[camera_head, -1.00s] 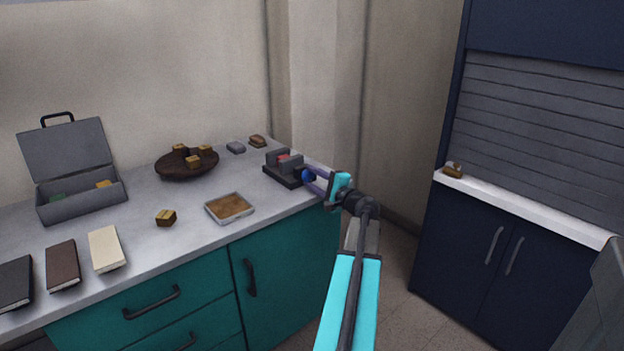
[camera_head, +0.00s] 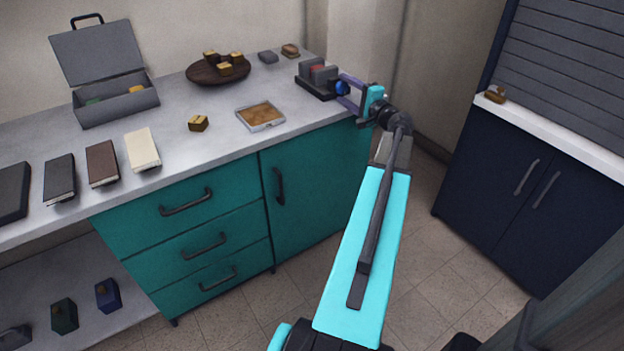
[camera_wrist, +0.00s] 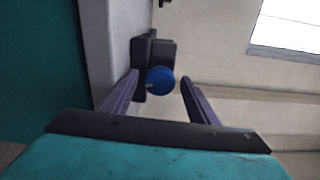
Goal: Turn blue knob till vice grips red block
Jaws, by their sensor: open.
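The vice (camera_head: 315,82) is dark grey with a black base and stands at the right end of the counter. Its blue knob (camera_head: 341,88) faces my arm. The red block (camera_head: 318,67) shows as a small patch between the grey jaws, and any gap there is too small to tell. My gripper (camera_head: 349,94) is open at the knob. In the wrist view the blue knob (camera_wrist: 160,81) lies between the two purple fingers, nearer the left one, with space visible on both sides. The vice body (camera_wrist: 152,55) is behind the knob, and the red block is hidden there.
A tray (camera_head: 279,124), a brown bowl (camera_head: 200,76) with several golden blocks, a loose golden block (camera_head: 198,123) and an open grey toolbox (camera_head: 118,110) stand on the counter (camera_head: 180,155). Dark blue cabinets (camera_head: 480,190) are at right, across open floor.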

